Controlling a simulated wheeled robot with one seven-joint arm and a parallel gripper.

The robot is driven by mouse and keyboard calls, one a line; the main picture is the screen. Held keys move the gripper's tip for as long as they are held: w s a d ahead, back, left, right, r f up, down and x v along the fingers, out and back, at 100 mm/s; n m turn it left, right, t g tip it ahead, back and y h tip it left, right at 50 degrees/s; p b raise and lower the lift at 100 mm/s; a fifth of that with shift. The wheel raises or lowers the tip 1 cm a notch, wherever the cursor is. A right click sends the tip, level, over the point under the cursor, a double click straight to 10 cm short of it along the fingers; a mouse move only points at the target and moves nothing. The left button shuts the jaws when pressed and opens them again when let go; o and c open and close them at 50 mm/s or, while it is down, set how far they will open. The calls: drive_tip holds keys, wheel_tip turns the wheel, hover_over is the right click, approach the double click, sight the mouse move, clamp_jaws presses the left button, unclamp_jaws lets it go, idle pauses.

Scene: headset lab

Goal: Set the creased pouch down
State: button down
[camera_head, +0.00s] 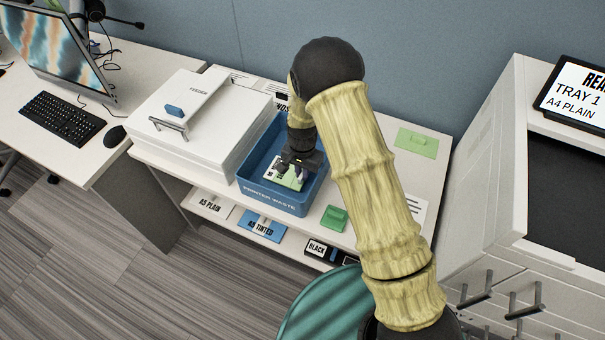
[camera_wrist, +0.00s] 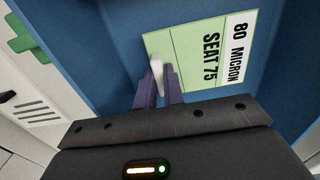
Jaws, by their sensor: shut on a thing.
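The pouch (camera_head: 287,178) is a flat, pale green and white sheet inside the blue printer waste bin (camera_head: 278,205). In the wrist view the pouch (camera_wrist: 196,66) shows the print "80 MICRON" and "SEAT 75". My gripper (camera_head: 291,168) reaches down into the bin from above. In the wrist view its purple fingers (camera_wrist: 158,90) are shut on a pale upright part at the pouch's near edge. Blue bin surface surrounds the pouch there. I cannot tell whether the pouch touches the bin floor, and no crease is clear.
A white laminator-like machine (camera_head: 190,118) stands left of the bin. A green block (camera_head: 334,218) sits to its right, and a green pad (camera_head: 417,142) lies farther back. A lower shelf holds labelled packs (camera_head: 262,226). A white cabinet (camera_head: 490,170) stands at right.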

drive_tip(key=shift+f, duration=0.75)
drive_tip(key=c, duration=1.5)
unclamp_jaws()
drive_tip(key=shift+f, duration=0.1)
wheel_tip(320, 180, up, 12)
drive_tip(key=b, duration=0.1)
